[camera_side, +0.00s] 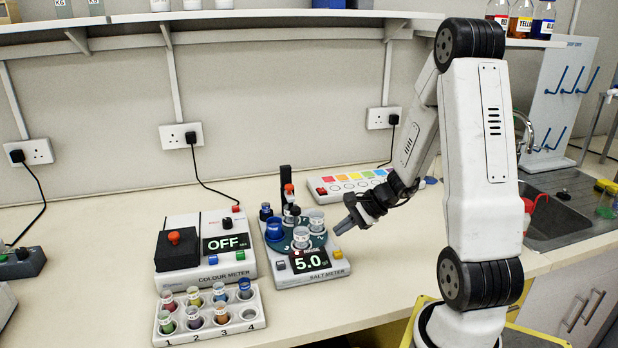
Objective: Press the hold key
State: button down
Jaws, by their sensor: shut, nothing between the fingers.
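Key lettering is too small to read, so I cannot tell which is the hold key. My gripper (343,228) is shut and empty, just right of the salt meter's cups, apart from the keys.
Cups and a blue-capped bottle (275,229) stand on the salt meter's round platform. A white rack (250,320) of coloured vials sits in front of the colour meter. A panel with coloured squares (332,189) lies behind. A sink (560,210) is at right.

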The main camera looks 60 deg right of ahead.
jog(key=shift+r, duration=0.7)
dwell(0.8)
jog(key=shift+a+f+n+g, duration=0.1)
jog(key=shift+a+n+g, duration=0.2)
jog(key=shift+a, duration=0.2)
jog(key=a+n+g+h, duration=0.4)
jog(key=a+n+g, duration=0.1)
jog(key=a+n, duration=1.4)
jog(key=shift+s+n, duration=0.35)
jog(key=shift+n, duration=0.65)
